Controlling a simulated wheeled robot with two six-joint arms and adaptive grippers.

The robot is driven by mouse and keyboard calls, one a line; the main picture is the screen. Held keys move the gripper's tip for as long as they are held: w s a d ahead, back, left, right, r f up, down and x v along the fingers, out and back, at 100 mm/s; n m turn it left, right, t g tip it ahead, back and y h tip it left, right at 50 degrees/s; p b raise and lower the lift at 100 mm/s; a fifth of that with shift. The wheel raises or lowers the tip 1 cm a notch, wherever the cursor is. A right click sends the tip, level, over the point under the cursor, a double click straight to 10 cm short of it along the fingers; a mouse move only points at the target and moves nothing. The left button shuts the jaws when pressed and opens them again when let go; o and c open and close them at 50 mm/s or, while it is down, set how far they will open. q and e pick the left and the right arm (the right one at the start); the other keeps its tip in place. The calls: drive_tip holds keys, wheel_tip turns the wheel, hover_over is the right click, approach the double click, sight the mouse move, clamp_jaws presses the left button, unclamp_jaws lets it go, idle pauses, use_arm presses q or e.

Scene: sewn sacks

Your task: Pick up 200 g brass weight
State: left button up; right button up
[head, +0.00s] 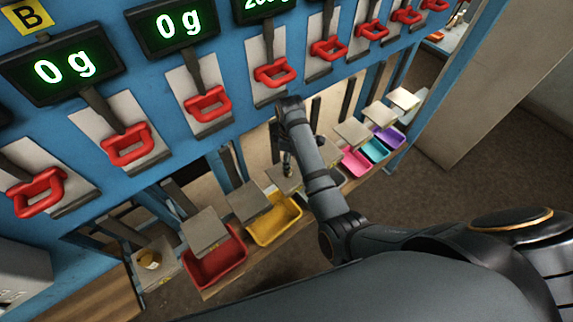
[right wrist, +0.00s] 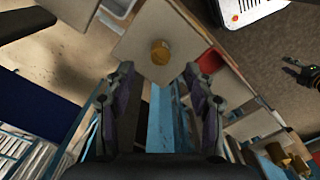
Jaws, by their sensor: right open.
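My right gripper (right wrist: 157,75) is open, a finger on each side below the weight, with nothing between the fingers. In the head view, the arm from the right ends in my right gripper (head: 288,168), hanging among the pans; its tips are small. A brass-coloured round piece (head: 149,258) sits on the leftmost pan there; I cannot tell whether it is the same weight. A small dark claw (right wrist: 299,74) at the wrist view's right looks like my left gripper; its jaws are unclear.
A blue panel (head: 230,60) carries green-lit displays and red handles above the pans. Red (head: 215,270), yellow (head: 275,225) and other coloured bins stand below. Other brass pieces (right wrist: 284,158) show at the wrist view's lower right. Blue bars (right wrist: 158,120) lie below the fingers.

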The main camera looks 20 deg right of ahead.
drive_tip(key=f+p, duration=0.1)
drive_tip(key=f, duration=0.2)
drive_tip(key=f+p, duration=0.1)
drive_tip(key=f, duration=0.2)
drive_tip(key=shift+w+a+f, duration=0.2)
drive_tip(key=shift+s+f, duration=0.2)
drive_tip(key=shift+f, duration=0.15)
drive_tip(key=shift+w+f, duration=0.1)
drive_tip(key=shift+w, duration=0.1)
drive_tip(key=c, duration=0.3)
clamp_jaws()
